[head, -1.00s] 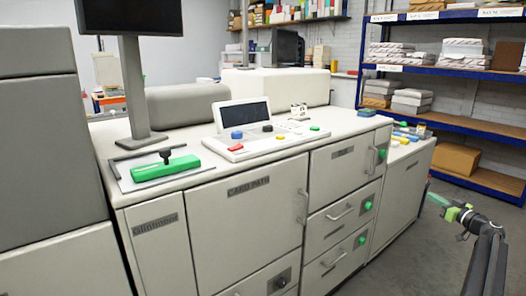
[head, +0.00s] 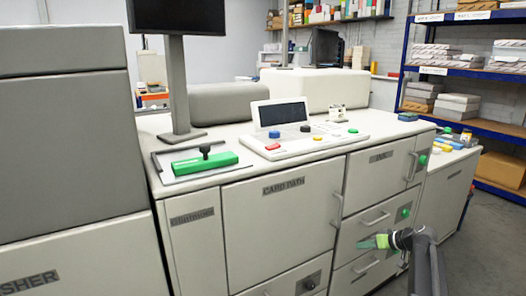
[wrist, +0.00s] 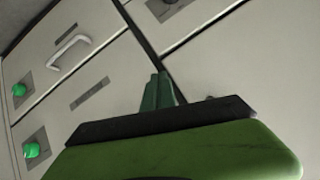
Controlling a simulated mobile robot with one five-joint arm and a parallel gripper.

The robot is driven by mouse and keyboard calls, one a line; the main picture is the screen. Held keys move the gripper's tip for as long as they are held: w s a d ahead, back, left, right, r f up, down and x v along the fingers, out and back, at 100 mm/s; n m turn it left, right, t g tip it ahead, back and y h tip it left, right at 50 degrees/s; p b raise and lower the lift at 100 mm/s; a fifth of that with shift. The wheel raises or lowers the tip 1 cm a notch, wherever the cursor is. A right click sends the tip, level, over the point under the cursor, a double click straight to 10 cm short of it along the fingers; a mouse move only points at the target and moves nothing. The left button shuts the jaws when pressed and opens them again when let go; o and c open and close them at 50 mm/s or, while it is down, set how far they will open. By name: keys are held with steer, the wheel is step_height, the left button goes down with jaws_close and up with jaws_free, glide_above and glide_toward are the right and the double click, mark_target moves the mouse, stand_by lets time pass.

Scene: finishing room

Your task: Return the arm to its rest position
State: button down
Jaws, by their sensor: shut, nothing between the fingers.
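My gripper (head: 368,243) is at the lower right of the head view, in front of the drawers of the long white machine (head: 250,225). Its green fingers point to the left and are shut and empty. My dark arm runs down from it to the bottom edge. In the wrist view, the closed green fingers (wrist: 158,90) show above the wide green and black gripper body. Behind them are pale panels, a drawer handle and green knobs of the machine.
A green-handled tool (head: 205,164) lies on a grey tray on the machine top. A control panel (head: 300,140) with coloured buttons stands beside it. A grey cabinet (head: 70,150) is close on the left. Blue shelving (head: 470,128) with paper stacks stands at the back right. Floor shows at lower right.

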steer(key=s+a+f+g+h, duration=0.1)
steer(key=s+a+f+g, duration=0.2)
steer(key=s+a, duration=0.35)
steer(key=s+a+f+g+h, duration=0.15)
steer(key=s+a+f, duration=0.25)
steer(key=a, duration=0.6)
steer(key=s+a+f+m+g+h, duration=0.1)
steer(key=s+a+g+h, duration=0.1)
steer(key=s+a, duration=0.3)
steer(key=s+a+f+m+g+h, duration=0.1)
steer(key=s+a+m+g+h, duration=0.1)
steer(key=s, duration=0.6)
step_height(320, 180, up, 26)
steer(key=w+p, duration=0.1)
steer(key=p, duration=2.4)
steer(key=shift+w+d+f+p, duration=0.2)
steer(key=shift+p, duration=0.15)
steer(key=shift+f+t, duration=0.1)
steer(key=shift+t, duration=0.15)
